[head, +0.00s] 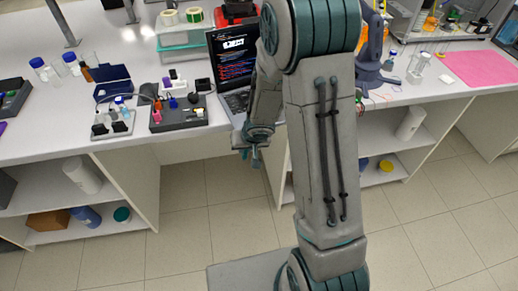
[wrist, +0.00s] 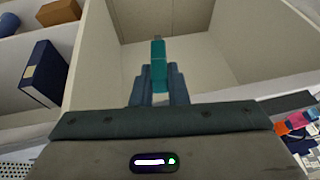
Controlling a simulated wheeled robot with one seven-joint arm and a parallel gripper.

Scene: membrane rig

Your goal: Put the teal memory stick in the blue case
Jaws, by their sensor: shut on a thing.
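The teal memory stick (wrist: 158,66) is upright between the two fingers of my gripper (wrist: 155,88) in the wrist view, its metal tip pointing away from the camera. My gripper is shut on it. In the head view my gripper (head: 254,156) hangs in front of the bench's front edge, below the laptop; the stick is too small to make out surely there. The dark blue case (head: 113,83) stands on the bench at the left with its lid raised, well left of my gripper. Its inside is hard to see.
A dark tray (head: 178,118) with several small coloured items and a grey stand (head: 112,128) with small items lie near the case. A laptop (head: 236,70) stands behind my gripper. Bottles (head: 42,68) stand farther left. Shelves with a brown box (head: 47,220) are under the bench.

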